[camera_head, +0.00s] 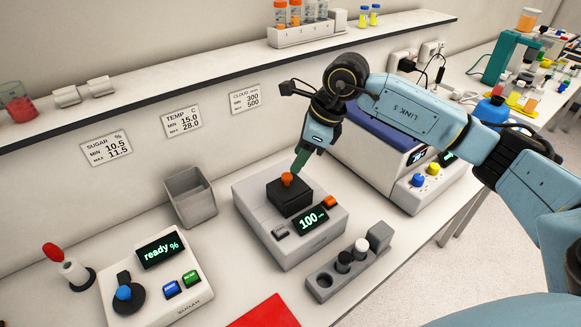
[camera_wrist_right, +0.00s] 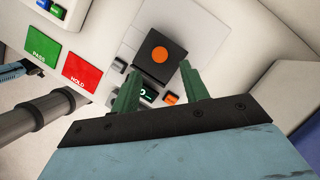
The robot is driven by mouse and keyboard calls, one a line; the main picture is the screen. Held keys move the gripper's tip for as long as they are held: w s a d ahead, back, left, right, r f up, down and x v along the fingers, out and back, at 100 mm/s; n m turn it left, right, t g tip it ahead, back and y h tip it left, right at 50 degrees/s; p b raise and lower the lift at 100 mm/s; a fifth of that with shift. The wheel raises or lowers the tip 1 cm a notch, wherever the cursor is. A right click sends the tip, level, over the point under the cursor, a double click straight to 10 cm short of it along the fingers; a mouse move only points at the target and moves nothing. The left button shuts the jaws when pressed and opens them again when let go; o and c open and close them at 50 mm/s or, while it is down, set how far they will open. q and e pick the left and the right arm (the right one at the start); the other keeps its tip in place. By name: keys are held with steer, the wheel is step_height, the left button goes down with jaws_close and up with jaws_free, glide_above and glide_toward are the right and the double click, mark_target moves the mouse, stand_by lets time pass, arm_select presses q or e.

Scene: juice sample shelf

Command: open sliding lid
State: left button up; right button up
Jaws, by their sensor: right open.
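A grey device (camera_head: 258,236) with a display reading 100 stands on the bench. On its top sits a black square lid block (camera_head: 290,198) with an orange knob (camera_head: 287,180). In the right wrist view the black block (camera_wrist_right: 150,73) and the orange knob (camera_wrist_right: 159,54) lie just beyond the fingertips. My right gripper (camera_head: 298,166) points down at the knob from behind and to the right; it also shows in the wrist view (camera_wrist_right: 158,74), green fingers apart and empty. Whether a finger touches the knob cannot be told.
A sugar meter (camera_head: 180,308) stands at the left, a grey bin (camera_head: 190,197) behind it. A holder with vials (camera_head: 322,285) is in front. A blue-topped machine (camera_head: 392,168) stands close on the right. A shelf (camera_head: 205,77) runs above.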

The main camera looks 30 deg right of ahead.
mark_target(288, 175)
steer(key=x, duration=0.5)
steer(key=shift+w+a+f, duration=0.15)
steer(key=shift+f, duration=0.2)
jaws_close()
